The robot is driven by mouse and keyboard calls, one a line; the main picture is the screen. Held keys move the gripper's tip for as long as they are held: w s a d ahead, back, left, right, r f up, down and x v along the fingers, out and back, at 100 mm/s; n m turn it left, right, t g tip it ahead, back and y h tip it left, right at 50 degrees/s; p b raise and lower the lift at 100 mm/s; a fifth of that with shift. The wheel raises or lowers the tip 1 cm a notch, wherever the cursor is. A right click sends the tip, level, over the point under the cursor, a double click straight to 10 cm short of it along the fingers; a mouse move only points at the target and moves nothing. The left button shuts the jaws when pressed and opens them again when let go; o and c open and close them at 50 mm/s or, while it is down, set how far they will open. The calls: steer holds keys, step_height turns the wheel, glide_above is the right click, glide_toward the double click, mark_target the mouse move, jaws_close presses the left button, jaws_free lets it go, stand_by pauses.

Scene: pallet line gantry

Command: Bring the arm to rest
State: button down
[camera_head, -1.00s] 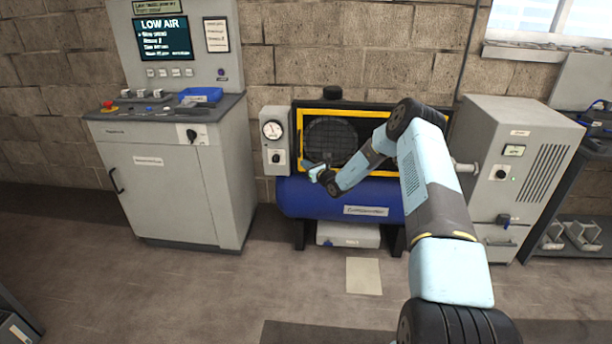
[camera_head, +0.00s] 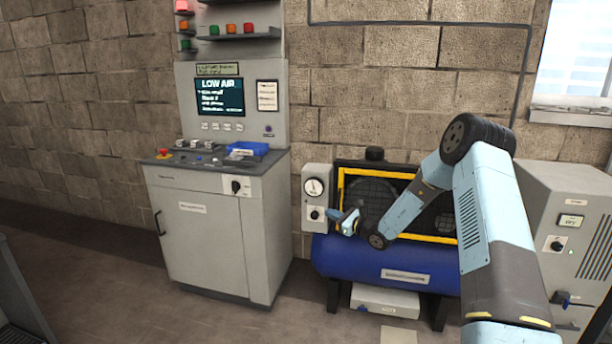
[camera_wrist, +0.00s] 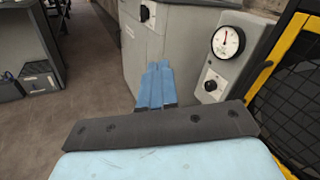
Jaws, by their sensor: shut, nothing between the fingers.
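My gripper (camera_head: 347,221) is at the end of my bent arm, in front of the left side of the blue compressor (camera_head: 345,257). It is shut and empty. In the wrist view my gripper's blue fingers (camera_wrist: 155,86) lie together, with the grey control cabinet (camera_wrist: 134,40) beyond them. The gauge box (camera_head: 316,198) stands just left of my gripper in the head view. In the wrist view its round gauge (camera_wrist: 228,42) and black knob (camera_wrist: 210,86) are right of the fingers. I cannot tell whether the fingers touch anything.
The control console (camera_head: 205,235) stands left, its screen (camera_head: 219,97) reading LOW AIR. A blue tray (camera_head: 248,149) sits on its top. A grey dryer-like cabinet (camera_head: 571,205) stands right. Open floor (camera_head: 120,275) lies left of the console. A dark shelf (camera_wrist: 18,50) shows in the wrist view.

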steer(key=s+a+r+n+g+h, duration=0.1)
steer(key=s+a+r+n+g, duration=0.1)
steer(key=s+r+n+g, duration=0.55)
steer(key=s+a+r+n+g+h, duration=0.1)
steer(key=s+a+r+n+g, duration=0.15)
steer(key=s+r+n, duration=0.9)
steer(key=s+d+r+n+t+h, duration=0.1)
steer(key=s+d+r+h, duration=0.2)
steer(key=s, duration=0.9)
steer(key=s+d+r+n+t+h, duration=0.1)
steer(key=s+d+r+n+h, duration=0.1)
steer(key=s+d, duration=0.6)
steer(key=s+d+r+n+t+h, duration=0.1)
steer(key=s+d+r+h, duration=0.3)
steer(key=s, duration=1.2)
steer(key=shift+d+r+h, duration=0.3)
steer(key=shift+d+h, duration=0.6)
steer(key=shift+h, duration=0.1)
